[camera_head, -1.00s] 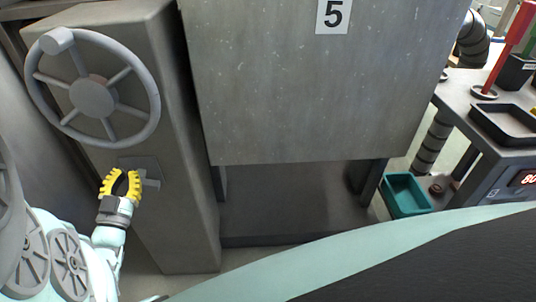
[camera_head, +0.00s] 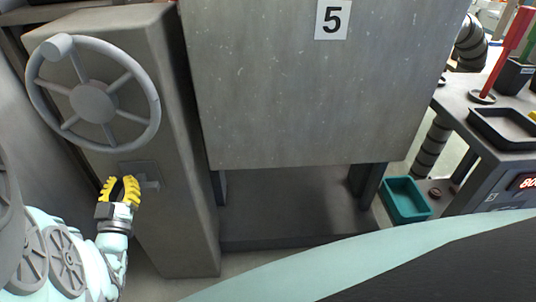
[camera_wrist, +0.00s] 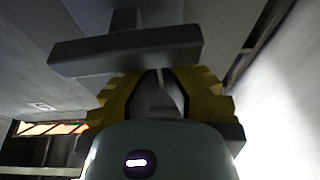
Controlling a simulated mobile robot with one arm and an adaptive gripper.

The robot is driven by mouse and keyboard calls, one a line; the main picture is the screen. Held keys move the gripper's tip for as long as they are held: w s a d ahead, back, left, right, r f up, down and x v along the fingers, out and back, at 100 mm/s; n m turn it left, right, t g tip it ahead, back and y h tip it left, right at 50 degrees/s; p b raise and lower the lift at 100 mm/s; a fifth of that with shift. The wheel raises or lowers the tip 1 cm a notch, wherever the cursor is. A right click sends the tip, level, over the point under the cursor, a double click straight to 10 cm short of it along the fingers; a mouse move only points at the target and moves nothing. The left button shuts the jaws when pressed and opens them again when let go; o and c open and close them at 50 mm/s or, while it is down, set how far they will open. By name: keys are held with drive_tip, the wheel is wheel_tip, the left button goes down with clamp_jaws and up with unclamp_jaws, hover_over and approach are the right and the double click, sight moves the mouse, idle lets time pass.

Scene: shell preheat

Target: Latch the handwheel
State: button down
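The grey spoked handwheel (camera_head: 93,101) with a rim knob is at the upper left of the head view, on the side of a grey cabinet column. Below it, a grey latch handle (camera_head: 151,185) sticks out from a small plate. In the wrist view the handle's crossbar (camera_wrist: 125,50) lies just beyond the fingertips (camera_wrist: 158,74).
A large grey panel marked 5 (camera_head: 290,90) fills the middle, with an open space beneath it. A teal bin (camera_head: 406,200) is on the floor to the right. A bench at the right carries a black tray (camera_head: 505,128) and a red upright rod (camera_head: 508,50).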

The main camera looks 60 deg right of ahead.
drive_tip(key=shift+s+a+f, duration=0.1)
drive_tip(key=shift+a+f, duration=0.05)
drive_tip(key=v, duration=0.7)
drive_tip(key=shift+s, duration=0.1)
idle(0.6)
